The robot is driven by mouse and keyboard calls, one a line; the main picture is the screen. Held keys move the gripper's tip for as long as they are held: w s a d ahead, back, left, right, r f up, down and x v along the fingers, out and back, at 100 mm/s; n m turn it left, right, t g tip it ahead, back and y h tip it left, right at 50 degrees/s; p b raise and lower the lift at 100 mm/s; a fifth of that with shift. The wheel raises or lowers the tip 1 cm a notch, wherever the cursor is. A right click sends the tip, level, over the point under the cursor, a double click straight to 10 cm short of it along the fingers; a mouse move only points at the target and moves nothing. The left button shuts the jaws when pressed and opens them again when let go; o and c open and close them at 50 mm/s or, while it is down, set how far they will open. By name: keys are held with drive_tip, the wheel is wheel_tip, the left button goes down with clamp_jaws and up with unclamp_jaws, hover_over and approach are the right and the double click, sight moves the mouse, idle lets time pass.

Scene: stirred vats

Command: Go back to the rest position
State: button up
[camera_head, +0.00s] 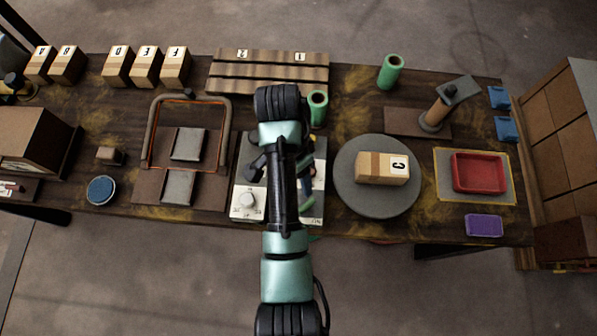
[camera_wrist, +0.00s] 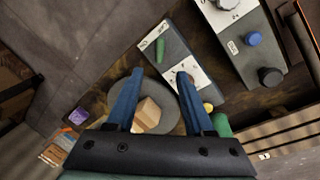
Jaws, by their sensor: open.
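My gripper (camera_wrist: 160,75) shows in the wrist view with its two blue fingers spread apart and nothing between the tips. A cardboard box marked C (camera_head: 382,168) sits on a round grey disc (camera_head: 350,203); in the wrist view the box (camera_wrist: 149,112) shows partly between the fingers, lower down.
Left of my arm stand a framed stand (camera_head: 150,130), boxes (camera_head: 118,66) along the back edge and a blue round thing (camera_head: 100,190). Right are green cylinders (camera_head: 390,71), a post (camera_head: 436,113), a red tray (camera_head: 479,173) and a purple block (camera_head: 484,225).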

idle(0.6)
drive_tip(key=w+r+n+t+y, duration=0.1)
drive_tip(key=w+r+n+t, duration=0.2)
drive_tip(key=w+r+t, duration=0.95)
drive_tip(key=w+r+n+t, duration=0.1)
drive_tip(key=w+r+t, duration=0.15)
drive_tip(key=r, duration=0.85)
drive_tip(key=w+r+n+t, duration=0.1)
drive_tip(key=w+r, duration=0.3)
drive_tip(key=r, duration=0.8)
drive_tip(key=s+d+r+n+t, duration=0.1)
drive_tip(key=s+r+t, duration=0.2)
drive_tip(key=r, duration=0.6)
drive_tip(key=s+r+n+t, duration=0.15)
drive_tip(key=r+t, duration=0.25)
drive_tip(key=r, duration=0.5)
drive_tip(key=s+d+r+n+t, duration=0.1)
drive_tip(key=s+r+t, duration=0.5)
drive_tip(key=s+r, duration=0.7)
drive_tip(key=shift+r+n+y, duration=0.25)
drive_tip(key=shift+n+y, duration=0.05)
drive_tip(key=shift+n, duration=0.05)
